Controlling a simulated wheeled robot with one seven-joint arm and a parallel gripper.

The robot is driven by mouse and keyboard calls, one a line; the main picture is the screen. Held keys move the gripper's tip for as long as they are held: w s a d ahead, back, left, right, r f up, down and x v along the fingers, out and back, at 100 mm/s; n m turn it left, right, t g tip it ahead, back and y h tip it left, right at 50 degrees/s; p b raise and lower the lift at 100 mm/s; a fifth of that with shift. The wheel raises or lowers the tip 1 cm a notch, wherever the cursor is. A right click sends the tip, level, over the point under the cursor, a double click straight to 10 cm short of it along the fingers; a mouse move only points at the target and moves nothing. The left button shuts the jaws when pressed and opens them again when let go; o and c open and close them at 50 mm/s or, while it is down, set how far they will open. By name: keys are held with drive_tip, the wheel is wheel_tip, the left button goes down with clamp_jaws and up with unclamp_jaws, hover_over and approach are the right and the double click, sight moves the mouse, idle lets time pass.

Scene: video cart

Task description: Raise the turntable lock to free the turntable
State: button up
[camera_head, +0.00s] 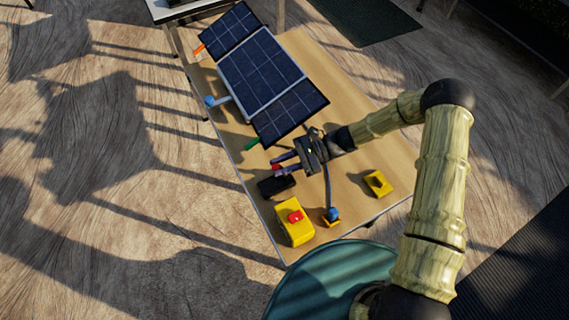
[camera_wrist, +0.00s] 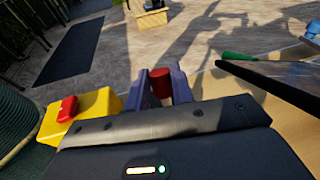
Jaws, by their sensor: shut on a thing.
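A red cylindrical knob (camera_wrist: 161,82) stands between the two fingers of my gripper (camera_wrist: 162,90) in the wrist view. My gripper is shut on it. In the head view, my gripper (camera_head: 278,164) reaches left over the wooden table, and a small part of the red knob (camera_head: 275,167) shows at its fingertips. A black block (camera_head: 276,186) is just below the fingertips in that view. The knob's lower end and mounting are hidden, and no label shows which part is the turntable lock.
Dark solar panels (camera_head: 262,70) stand on the table (camera_head: 345,87), with orange, blue and green handles at their left edges. A yellow box with a red button (camera_head: 295,216), a blue knob (camera_head: 333,213) and a yellow bracket (camera_head: 378,183) sit near the front. The table's right side is mostly clear.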

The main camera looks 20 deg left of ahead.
drive_tip(key=shift+f, duration=0.1)
drive_tip(key=o, duration=1)
